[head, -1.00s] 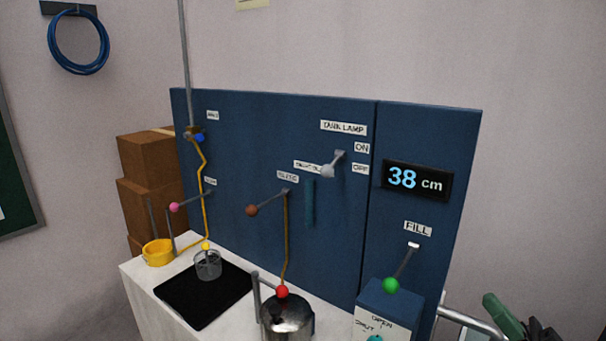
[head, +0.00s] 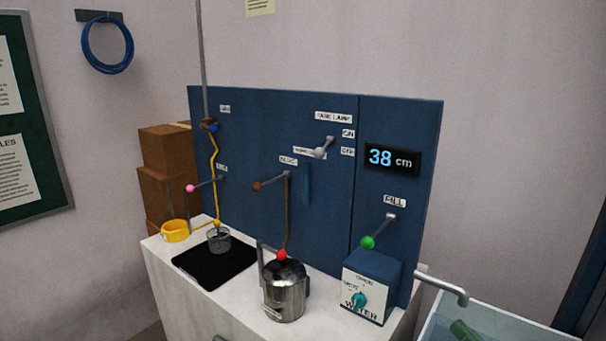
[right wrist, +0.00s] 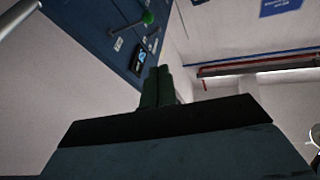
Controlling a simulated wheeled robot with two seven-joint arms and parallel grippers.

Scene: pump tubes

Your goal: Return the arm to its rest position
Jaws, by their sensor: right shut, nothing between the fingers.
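My left gripper is out of view.
A spout (head: 440,285) reaches over the basin (head: 500,318). The display reads 38 cm.

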